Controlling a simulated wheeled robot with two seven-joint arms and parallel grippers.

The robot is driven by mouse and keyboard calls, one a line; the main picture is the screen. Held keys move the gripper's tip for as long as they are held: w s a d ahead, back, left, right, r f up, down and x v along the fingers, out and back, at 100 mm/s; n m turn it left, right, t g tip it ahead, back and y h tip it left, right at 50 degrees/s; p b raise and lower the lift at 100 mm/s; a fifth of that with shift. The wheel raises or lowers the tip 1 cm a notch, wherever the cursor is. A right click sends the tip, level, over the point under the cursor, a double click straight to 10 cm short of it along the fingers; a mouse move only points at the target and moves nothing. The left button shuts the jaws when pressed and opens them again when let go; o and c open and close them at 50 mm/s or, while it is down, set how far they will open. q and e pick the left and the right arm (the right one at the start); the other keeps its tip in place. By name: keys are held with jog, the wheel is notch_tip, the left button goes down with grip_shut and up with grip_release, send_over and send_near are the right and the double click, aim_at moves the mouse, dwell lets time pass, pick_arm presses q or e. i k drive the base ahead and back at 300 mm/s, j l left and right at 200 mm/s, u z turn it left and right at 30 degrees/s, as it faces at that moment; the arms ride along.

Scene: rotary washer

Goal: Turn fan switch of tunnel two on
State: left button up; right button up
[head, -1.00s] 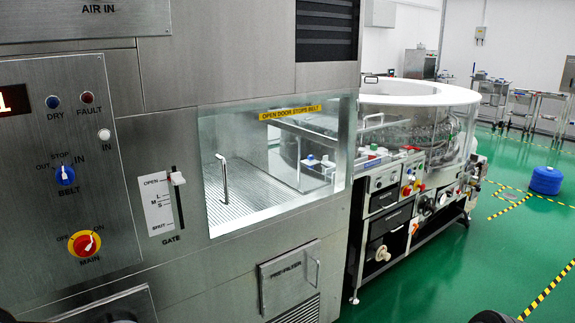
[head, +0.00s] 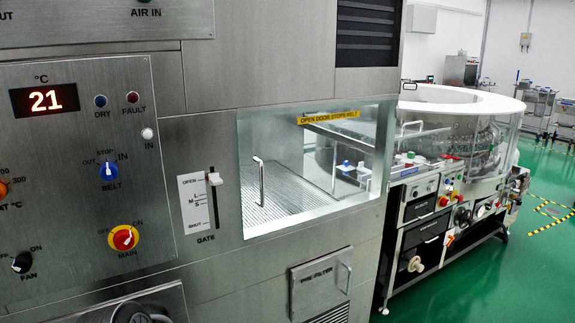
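The fan switch (head: 22,262) is a small black rotary knob with a white pointer, low at the left edge of the steel control panel (head: 60,210). FAN is printed below it and ON at its upper right; the label at its left is partly cut off. Its pointer seems to lean left, away from ON, but it is small. No tunnel number is readable. Neither gripper can be made out. A dark rounded shape at the bottom left may be part of my arm.
The panel also has a red-yellow MAIN switch (head: 124,238), a blue BELT switch (head: 109,171), an orange knob (head: 3,189) and a display (head: 44,100) reading 21. Right are a gate lever (head: 214,179), a glass window (head: 345,165) and a round washer (head: 465,135).

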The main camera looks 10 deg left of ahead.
aim_at(22, 265)
jog(key=u, duration=1.55)
